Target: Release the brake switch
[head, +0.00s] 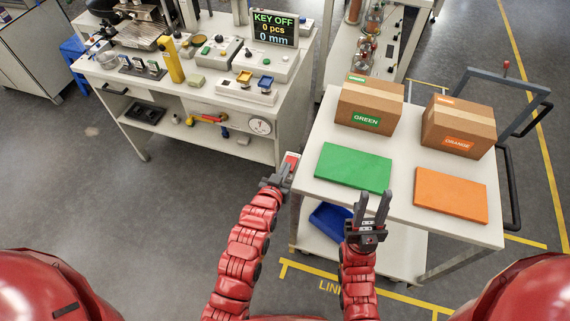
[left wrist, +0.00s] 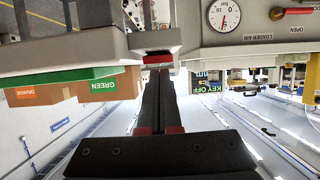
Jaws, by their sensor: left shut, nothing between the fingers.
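A small light-coloured box with a red part (head: 291,160), which looks like the brake switch, is at the left edge of the white cart (head: 310,186). In the left wrist view, which is upside down, its red bar (left wrist: 158,59) lies just beyond my fingertips. My left gripper (head: 279,174) is shut and empty, its tips close to the box; I cannot tell whether they touch it. The shut dark fingers also show in the left wrist view (left wrist: 154,85). My right gripper (head: 378,204) is open and empty in front of the green plate.
The cart carries a green plate (head: 353,167), an orange plate (head: 450,195) and two cardboard boxes, GREEN (head: 367,106) and ORANGE (head: 457,128). A blue bin (head: 330,221) is on its lower shelf. A workbench (head: 200,92) with a KEY OFF display (head: 274,28) stands left. Floor between is clear.

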